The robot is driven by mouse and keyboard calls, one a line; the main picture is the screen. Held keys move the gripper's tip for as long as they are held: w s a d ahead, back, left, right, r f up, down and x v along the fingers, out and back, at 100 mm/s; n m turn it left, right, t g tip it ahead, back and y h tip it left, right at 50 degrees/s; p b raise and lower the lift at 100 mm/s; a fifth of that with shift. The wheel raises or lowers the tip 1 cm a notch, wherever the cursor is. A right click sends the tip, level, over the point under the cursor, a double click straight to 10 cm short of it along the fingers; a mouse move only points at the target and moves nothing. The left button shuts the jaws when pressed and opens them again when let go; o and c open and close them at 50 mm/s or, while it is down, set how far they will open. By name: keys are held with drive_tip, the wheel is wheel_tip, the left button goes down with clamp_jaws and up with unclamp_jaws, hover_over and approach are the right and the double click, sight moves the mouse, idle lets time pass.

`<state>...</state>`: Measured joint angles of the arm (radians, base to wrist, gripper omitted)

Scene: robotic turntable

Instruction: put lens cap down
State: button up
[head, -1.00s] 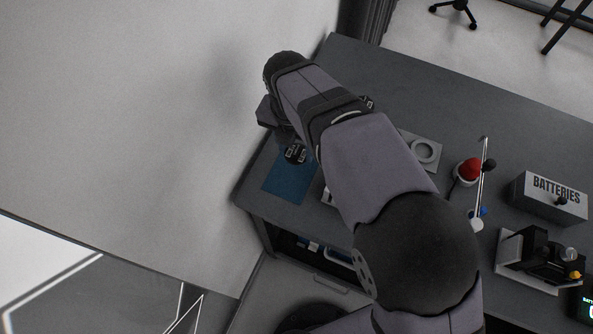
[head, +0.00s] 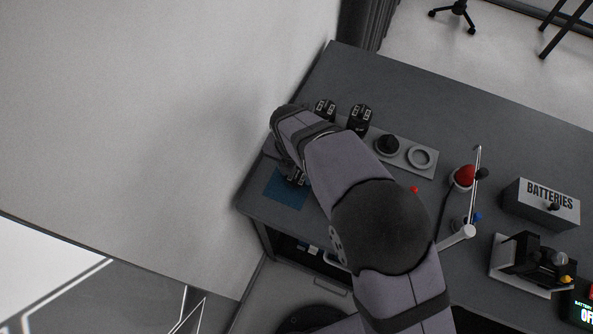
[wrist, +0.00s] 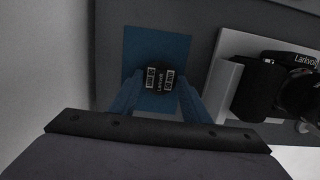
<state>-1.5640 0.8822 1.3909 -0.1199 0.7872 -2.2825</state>
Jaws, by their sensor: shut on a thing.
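In the head view my gripper (head: 296,178) is over the blue mat (head: 283,191) at the table's left end, and my arm hides much of the held piece.
In the wrist view a black camera (wrist: 258,85) is beside the mat. A grey tray (head: 404,151) holds a black round piece (head: 388,145) and a ring (head: 420,157). Two black labelled blocks (head: 325,110) (head: 360,117) stand behind my arm. A wall borders the table's left side.

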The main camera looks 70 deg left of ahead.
sight(294, 179)
drive_tip(key=shift+f, duration=0.55)
drive_tip(key=shift+f, duration=0.2)
drive_tip(key=o, duration=1)
drive_tip(key=shift+r, duration=0.1)
drive_tip(key=r+b, duration=0.1)
drive_tip(key=r, duration=0.3)
drive_tip(key=r+b, duration=0.1)
drive_tip(key=r, duration=0.3)
drive_tip(key=s+d+r, duration=0.1)
drive_tip(key=r, duration=0.3)
drive_tip(key=shift+r+b, duration=0.1)
drive_tip(key=shift+b, duration=0.3)
